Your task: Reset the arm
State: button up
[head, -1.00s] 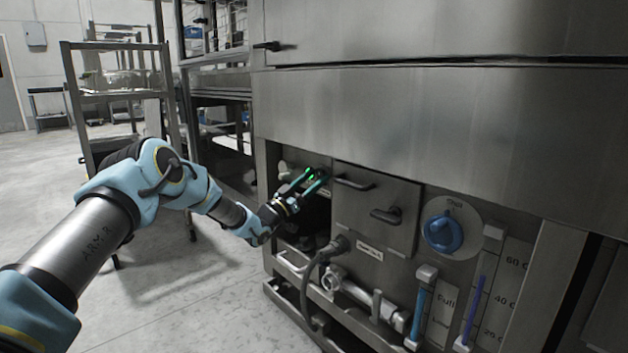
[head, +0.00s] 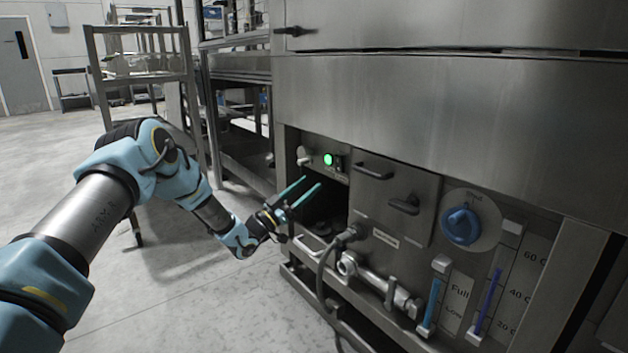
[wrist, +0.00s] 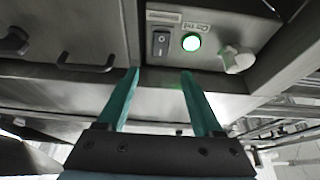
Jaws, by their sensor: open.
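My gripper (head: 306,190) has two teal fingers, spread apart with nothing between them. In the head view it is in front of the dark opening at the lower left of the steel washer (head: 420,110), below the small control panel. In the wrist view the fingers (wrist: 158,82) point toward the panel's lower edge, apart from its controls. The panel carries a lit green button (head: 328,160), a black rocker switch (wrist: 161,44) and a pale knob (wrist: 237,59). The green button also shows in the wrist view (wrist: 191,42).
Right of the opening are a panel door with handles (head: 404,205), a blue rotary knob (head: 461,225) and blue level gauges (head: 433,300). A hose (head: 322,272) and pipes run below. A metal rack (head: 145,80) stands at left.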

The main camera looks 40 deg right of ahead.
jog(key=shift+w+a, duration=0.1)
dwell(0.5)
jog(key=w+a+r+n+t+y, duration=0.1)
jog(key=w+a+n+t+y, duration=0.4)
jog(key=w+a+t+y, duration=0.55)
jog(key=w+a+n+g+y, duration=0.1)
jog(key=w+a+n+y, duration=0.1)
jog(key=a, duration=0.7)
jog(key=w+a+n+y, duration=0.2)
jog(key=w+a+y, duration=0.1)
jog(key=a, duration=0.7)
jog(key=s+a+n+g+y, duration=0.1)
jog(key=s+a+n+y, duration=0.15)
jog(key=a, duration=0.55)
jog(key=s+a+n+g+y, duration=0.15)
jog(key=s+a, duration=0.25)
jog(key=a, duration=0.5)
jog(key=s+a+n+g+y, duration=0.2)
jog(key=s+a, duration=0.4)
jog(key=s, duration=0.3)
jog(key=s+a+n+g+y, duration=0.1)
jog(key=s+a+n+g, duration=0.1)
jog(key=s+a, duration=0.5)
notch_tip(320, 180, up, 36)
jog(key=s+p, duration=0.2)
jog(key=p, duration=3.3)
jog(key=shift+s+d+f, duration=0.2)
jog(key=shift+s+d, duration=0.15)
jog(key=shift+d, duration=0.05)
